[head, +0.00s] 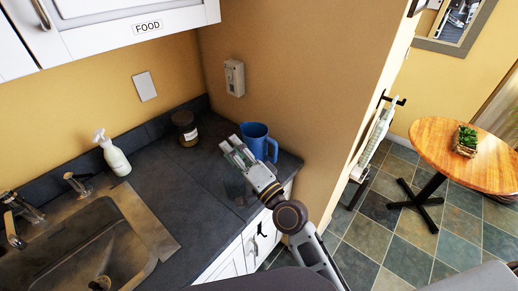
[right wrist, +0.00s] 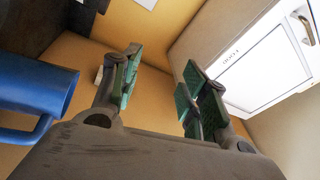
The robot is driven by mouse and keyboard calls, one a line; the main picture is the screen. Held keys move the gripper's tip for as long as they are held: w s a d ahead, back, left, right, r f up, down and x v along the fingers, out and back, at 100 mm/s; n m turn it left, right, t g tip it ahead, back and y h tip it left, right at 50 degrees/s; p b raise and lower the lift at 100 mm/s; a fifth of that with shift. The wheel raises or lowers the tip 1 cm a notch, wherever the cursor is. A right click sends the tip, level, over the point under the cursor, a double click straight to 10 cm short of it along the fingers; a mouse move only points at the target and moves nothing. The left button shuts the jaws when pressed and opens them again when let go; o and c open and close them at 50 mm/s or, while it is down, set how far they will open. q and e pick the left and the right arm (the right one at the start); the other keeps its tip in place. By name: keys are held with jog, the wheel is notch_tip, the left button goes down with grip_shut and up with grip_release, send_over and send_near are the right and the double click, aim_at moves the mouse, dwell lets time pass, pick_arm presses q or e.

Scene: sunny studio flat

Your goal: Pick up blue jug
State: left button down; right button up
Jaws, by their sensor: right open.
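The blue jug (head: 257,139) stands upright on the dark countertop near its right end, by the wall. In the right wrist view the blue jug (right wrist: 38,85) is at the left edge, partly cut off, with its handle below. My right gripper (head: 234,151) is open over the counter, just left of and in front of the jug. In the right wrist view my right gripper (right wrist: 158,83) shows its two green-padded fingers apart with nothing between them. The jug is outside the fingers. My left gripper is not in view.
A dark jar (head: 186,128) stands on the counter left of the jug. A white spray bottle (head: 113,154) stands by the sink (head: 95,250). White cupboards (head: 140,25) hang above. A round wooden table (head: 465,150) stands at the right.

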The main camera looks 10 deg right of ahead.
jog(key=w+d+r+m+t+h, duration=0.2)
jog(key=d+m+h, duration=0.2)
jog(key=m+h, duration=0.6)
jog(key=w+d+r+m+t+h, duration=0.15)
jog(key=d+m+h, duration=0.4)
jog(key=m, duration=0.75)
notch_tip(320, 180, down, 6)
jog(key=w+m+g+h, duration=0.1)
jog(key=m+g+h, duration=0.3)
jog(key=m+g, duration=0.3)
jog(key=m+g+y, duration=0.1)
jog(key=m+g, duration=0.3)
send_near(274, 153)
jog(key=shift+s+t+v, duration=0.2)
jog(key=shift+t+v, duration=0.05)
jog(key=shift+v, duration=1)
jog(key=shift+d+f, duration=0.15)
jog(key=shift+d, duration=0.1)
jog(key=shift+p+x, duration=0.85)
jog(key=shift+x, duration=3.45)
jog(key=shift+a, duration=0.1)
jog(key=shift+w, duration=0.1)
